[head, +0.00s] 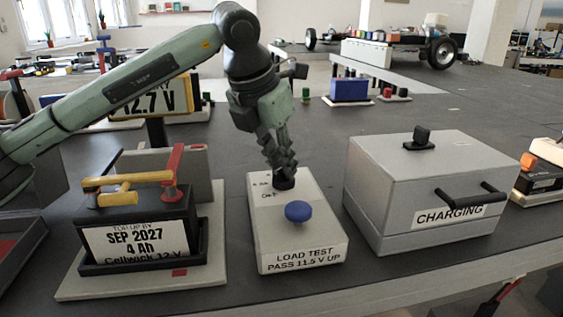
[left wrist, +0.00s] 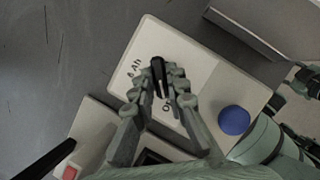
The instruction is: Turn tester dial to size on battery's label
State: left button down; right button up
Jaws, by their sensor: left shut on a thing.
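The battery (head: 138,232) stands in a black tray on a pale board at the left in the head view. Its label (head: 140,238) reads "SEP 2027, 4 Ah, Cellwick 12 V". The load tester (head: 297,232) is a pale box right of it with a blue knob (head: 298,211) on top; this also shows in the left wrist view (left wrist: 234,119). My left gripper (head: 283,180) points down at the tester's far end, shut on the black dial (left wrist: 158,75). "8 Ah" shows beside the dial; other marks are partly hidden. My right gripper is out of view.
A grey box marked "CHARGING" (head: 420,190) with a black handle stands close on the tester's right. A sign reading "12.7 V" (head: 150,100) stands behind the battery. Red and yellow clamp pieces (head: 125,180) sit over the battery. The table behind the tester is mostly clear.

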pick_arm(q)
jog(key=shift+m+g+h, duration=0.3)
jog(key=shift+m+h, duration=0.1)
jog(key=shift+m, duration=0.7)
jog(key=shift+w+a+m+b, duration=0.1)
jog(key=shift+m+b, duration=0.2)
jog(key=shift+m, duration=0.5)
jog(key=shift+m+g+h, duration=0.3)
jog(key=shift+m+g, duration=0.1)
jog(key=shift+m, duration=0.1)
jog(key=m+g+p, duration=0.1)
jog(key=m, duration=0.1)
jog(key=shift+w+r+m, duration=0.1)
jog(key=shift+m, duration=0.2)
jog(key=shift+w+m+g+h+p, duration=0.1)
jog(key=shift+m+g+h+p, duration=0.4)
jog(key=shift+m, duration=1.4)
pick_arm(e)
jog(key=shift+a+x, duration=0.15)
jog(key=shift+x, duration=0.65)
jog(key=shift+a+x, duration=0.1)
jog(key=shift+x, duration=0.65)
pick_arm(q)
jog(key=shift+g, duration=0.3)
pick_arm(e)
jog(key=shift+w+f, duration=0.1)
